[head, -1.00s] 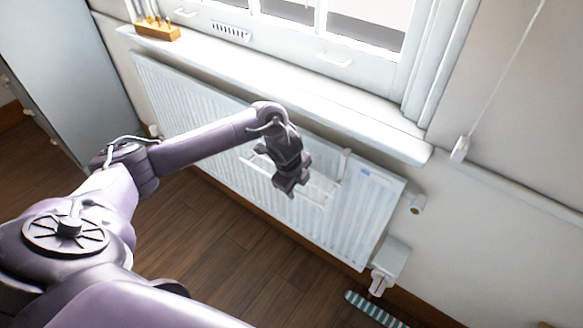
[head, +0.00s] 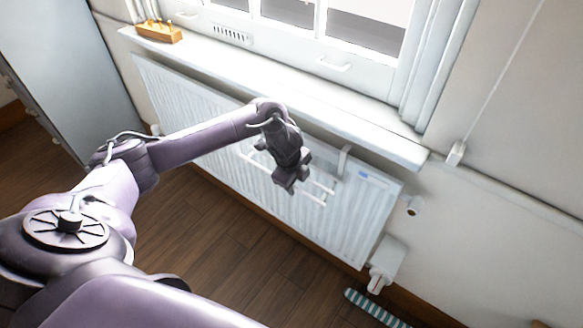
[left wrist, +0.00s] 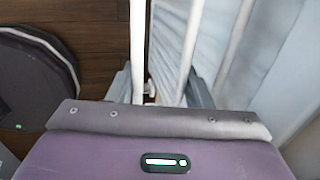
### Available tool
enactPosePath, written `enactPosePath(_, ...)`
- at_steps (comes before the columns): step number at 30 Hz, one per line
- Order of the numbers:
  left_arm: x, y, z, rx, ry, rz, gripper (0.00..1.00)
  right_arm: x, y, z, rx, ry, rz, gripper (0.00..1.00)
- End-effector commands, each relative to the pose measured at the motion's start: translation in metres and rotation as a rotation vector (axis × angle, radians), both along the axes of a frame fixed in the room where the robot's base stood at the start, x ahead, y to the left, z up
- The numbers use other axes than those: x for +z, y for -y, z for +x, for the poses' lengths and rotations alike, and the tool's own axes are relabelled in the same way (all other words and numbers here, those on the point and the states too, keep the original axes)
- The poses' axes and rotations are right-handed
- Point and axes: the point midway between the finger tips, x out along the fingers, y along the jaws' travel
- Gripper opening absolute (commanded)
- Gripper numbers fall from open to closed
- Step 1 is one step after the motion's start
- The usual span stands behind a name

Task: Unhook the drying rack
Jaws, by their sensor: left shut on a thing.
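The white wire drying rack (head: 318,187) hangs at the front of the white radiator (head: 226,140), under the window sill. Its right hook (head: 343,160) shows near the radiator's top edge; whether it still bears on that edge I cannot tell. In the left wrist view, white rack bars (left wrist: 138,45) run between and past the fingers of my left gripper (left wrist: 157,88). It is shut on the rack. My right gripper is not in view.
The window sill (head: 300,98) juts out just above the radiator. A radiator valve (head: 385,265) is at lower right, with a teal striped object (head: 375,307) on the floor nearby. A wooden block with pegs (head: 160,32) stands on the sill. Wooden floor in front is clear.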

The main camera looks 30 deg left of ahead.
Motion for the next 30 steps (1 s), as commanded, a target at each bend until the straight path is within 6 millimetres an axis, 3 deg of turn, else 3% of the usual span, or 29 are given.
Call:
enactPosePath(11, 0.001, 0.000, -0.001, 0.000, 0.001, 0.000, 0.24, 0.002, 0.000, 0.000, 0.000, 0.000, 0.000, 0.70)
enactPosePath(30, 0.002, -0.003, -0.032, 0.000, 0.000, 0.001, 0.24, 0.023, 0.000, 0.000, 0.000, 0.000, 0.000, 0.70)
